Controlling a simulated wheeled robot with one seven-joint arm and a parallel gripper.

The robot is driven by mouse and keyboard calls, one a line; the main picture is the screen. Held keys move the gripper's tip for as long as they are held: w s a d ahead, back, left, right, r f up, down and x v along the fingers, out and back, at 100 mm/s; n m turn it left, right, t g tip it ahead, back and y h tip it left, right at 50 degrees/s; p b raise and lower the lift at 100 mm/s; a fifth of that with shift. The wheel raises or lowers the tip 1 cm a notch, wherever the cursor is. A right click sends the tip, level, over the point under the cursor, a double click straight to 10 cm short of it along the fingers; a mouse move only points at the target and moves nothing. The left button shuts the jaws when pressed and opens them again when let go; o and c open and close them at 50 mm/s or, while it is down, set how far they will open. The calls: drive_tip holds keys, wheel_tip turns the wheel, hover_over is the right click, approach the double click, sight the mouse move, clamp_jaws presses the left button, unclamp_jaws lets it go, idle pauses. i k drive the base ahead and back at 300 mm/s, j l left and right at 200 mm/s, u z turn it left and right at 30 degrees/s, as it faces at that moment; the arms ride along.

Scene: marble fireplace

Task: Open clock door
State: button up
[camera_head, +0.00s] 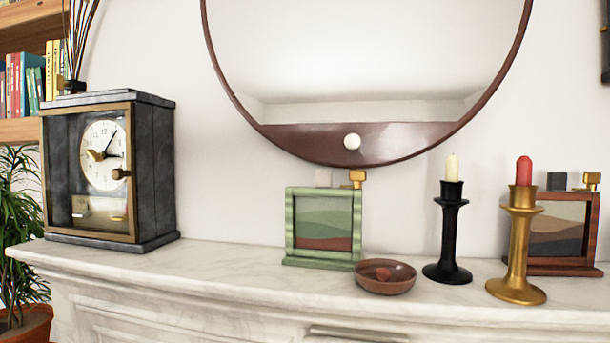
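The clock (160,165) stands at the left end of the marble mantel. It has a dark grey marbled case and a white dial behind the glass. Its door (88,238) has a brass-coloured frame and looks shut. A small dark brown knob (121,174) sits at the right side of the door, about halfway up. My gripper is not in view.
On the mantel (210,265) to the right stand a green picture frame (289,225), a brown bowl (385,288), a black candlestick (449,235), a gold candlestick (518,250) and a red-brown frame (560,268). A round mirror (360,60) hangs above. A plant (20,230) stands left.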

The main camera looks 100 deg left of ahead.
sight(117, 174)
drive_tip(key=u, duration=3.35)
drive_tip(key=k+j+u, duration=0.15)
drive_tip(key=k+j, duration=0.6)
drive_tip(key=k, duration=0.1)
